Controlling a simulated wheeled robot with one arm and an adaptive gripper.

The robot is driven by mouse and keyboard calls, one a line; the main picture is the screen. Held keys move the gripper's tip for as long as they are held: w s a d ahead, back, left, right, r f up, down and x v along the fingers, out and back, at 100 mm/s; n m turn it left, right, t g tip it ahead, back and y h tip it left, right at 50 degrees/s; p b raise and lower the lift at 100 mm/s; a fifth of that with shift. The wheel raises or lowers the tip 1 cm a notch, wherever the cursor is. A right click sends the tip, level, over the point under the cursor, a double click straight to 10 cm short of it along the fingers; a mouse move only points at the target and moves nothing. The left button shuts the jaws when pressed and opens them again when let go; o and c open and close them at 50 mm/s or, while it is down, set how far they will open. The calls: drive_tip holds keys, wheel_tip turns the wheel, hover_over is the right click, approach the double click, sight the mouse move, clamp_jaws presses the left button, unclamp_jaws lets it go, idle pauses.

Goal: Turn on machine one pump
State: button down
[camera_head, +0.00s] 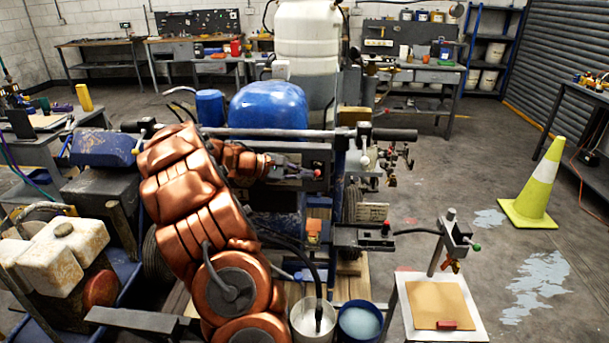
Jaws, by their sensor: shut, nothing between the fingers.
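The line striper stands in the middle, with a blue tank (268,106), a tall white tank (307,38) and a horizontal grey bar (290,133). My copper arm rises in front of its left side and bends to the right. My gripper (308,172) is shut and empty, pointing right at a dark panel on the machine below the bar. A small red tip (317,173) shows right at the fingertips; I cannot tell whether they touch it. No label marks which machine or control is the pump's, and part of the panel is hidden behind my gripper.
A white bucket (308,322) and a blue bucket (359,322) stand below. A white stand (398,310) with a brown board is at lower right. An engine with a whitish tank (62,255) is at left. A yellow cone (535,190) stands on open floor at right.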

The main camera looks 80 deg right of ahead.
drive_tip(key=shift+r, duration=0.15)
drive_tip(key=shift+r+p, duration=0.35)
drive_tip(key=shift+r, duration=0.3)
drive_tip(key=shift+w, duration=0.1)
